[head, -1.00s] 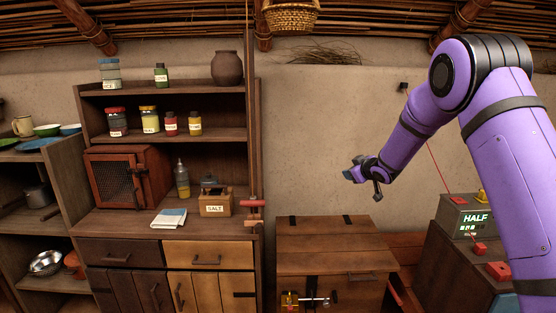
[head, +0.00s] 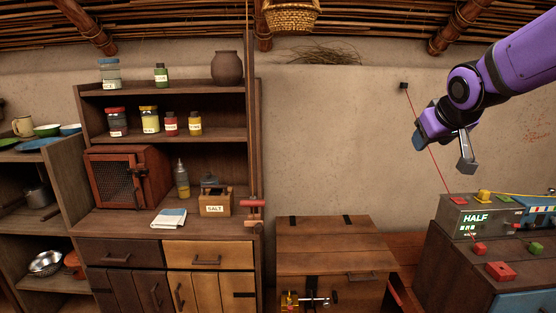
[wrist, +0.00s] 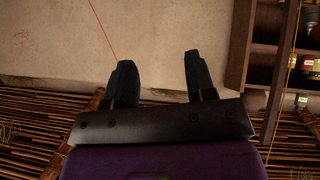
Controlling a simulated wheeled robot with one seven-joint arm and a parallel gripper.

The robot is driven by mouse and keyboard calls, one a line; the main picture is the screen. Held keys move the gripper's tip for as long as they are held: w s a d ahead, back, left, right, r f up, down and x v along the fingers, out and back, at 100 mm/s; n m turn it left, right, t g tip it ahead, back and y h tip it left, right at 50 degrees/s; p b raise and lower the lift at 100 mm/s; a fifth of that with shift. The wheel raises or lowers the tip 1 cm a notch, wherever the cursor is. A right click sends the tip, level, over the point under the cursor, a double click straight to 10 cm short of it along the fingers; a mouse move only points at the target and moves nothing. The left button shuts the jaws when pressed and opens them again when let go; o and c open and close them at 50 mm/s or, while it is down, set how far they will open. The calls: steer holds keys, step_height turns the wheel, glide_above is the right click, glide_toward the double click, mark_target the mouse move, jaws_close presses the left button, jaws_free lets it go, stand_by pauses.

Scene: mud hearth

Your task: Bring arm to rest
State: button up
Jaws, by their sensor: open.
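My purple arm comes in from the upper right of the head view. My gripper (head: 442,160) is raised in front of the bare wall, above and to the left of the grey box marked HALF. In the wrist view my gripper (wrist: 156,82) shows two dark fingers standing apart with nothing between them. It is open and empty, touching nothing that I can see.
A shelf unit (head: 165,137) with jars stands at the left. A wooden chest (head: 335,258) stands low in the middle. The grey HALF box (head: 480,215) sits on a cabinet at the right. A thin red line (head: 425,133) runs down the wall near my gripper. A basket (head: 291,16) hangs above.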

steer(key=s+a+f+m+g, duration=0.1)
steer(key=s+g, duration=0.1)
steer(key=s, duration=1.1)
steer(key=s+a+f+g+y, duration=0.1)
steer(key=s+f+g, duration=0.1)
steer(key=s, duration=1.2)
steer(key=shift+s+a+f+m, duration=0.15)
steer(key=shift+s+a+m, duration=0.05)
steer(key=shift+a+m, duration=0.2)
